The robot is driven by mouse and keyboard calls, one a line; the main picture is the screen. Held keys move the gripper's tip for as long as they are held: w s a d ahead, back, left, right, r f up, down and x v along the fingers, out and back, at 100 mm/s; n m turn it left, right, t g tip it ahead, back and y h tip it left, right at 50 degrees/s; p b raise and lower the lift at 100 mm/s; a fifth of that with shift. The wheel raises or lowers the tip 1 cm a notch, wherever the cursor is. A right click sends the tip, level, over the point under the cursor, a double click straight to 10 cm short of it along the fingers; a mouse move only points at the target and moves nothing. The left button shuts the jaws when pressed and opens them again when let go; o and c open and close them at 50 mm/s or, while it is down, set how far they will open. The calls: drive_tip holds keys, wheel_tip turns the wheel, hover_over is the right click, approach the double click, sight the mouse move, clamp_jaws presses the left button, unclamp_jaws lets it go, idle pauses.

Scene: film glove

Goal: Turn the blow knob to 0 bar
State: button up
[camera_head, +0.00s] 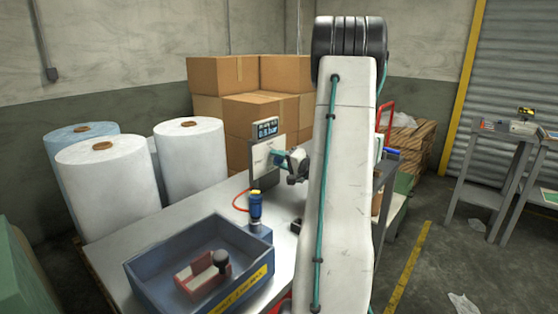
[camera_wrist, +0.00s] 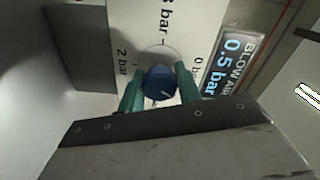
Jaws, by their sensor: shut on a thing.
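The blue blow knob (camera_wrist: 160,83) sits on a white panel, between the two green fingers of my gripper (camera_wrist: 159,78) in the wrist view. My gripper is shut on it. A short white line shows on the knob, but its exact direction is hard to read. Printed labels around it include 2 bar at left and 0 bar at right. The display (camera_wrist: 233,65) beside it reads BLOW AIR 0.5 bar. In the head view, my gripper (camera_head: 278,158) is at the upright panel (camera_head: 261,158); the knob is hidden there.
The panel stands on a metal table (camera_head: 190,205). In front are a blue bin (camera_head: 150,285) holding a red-and-white object, and a blue-and-yellow bottle-like item (camera_head: 256,208). White film rolls (camera_head: 110,185) stand at left, cardboard boxes (camera_head: 222,74) behind. Floor at right is mostly open.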

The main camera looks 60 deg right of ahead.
drive_tip(key=n, duration=0.6)
drive_tip(key=shift+f, duration=0.1)
drive_tip(key=shift+n, duration=0.3)
idle(0.3)
drive_tip(key=o, duration=1)
drive_tip(key=shift+c, duration=0.2)
drive_tip(key=s, duration=0.8)
drive_tip(key=shift+a, duration=0.4)
drive_tip(key=shift+w+a, duration=0.1)
drive_tip(key=shift+w, duration=0.05)
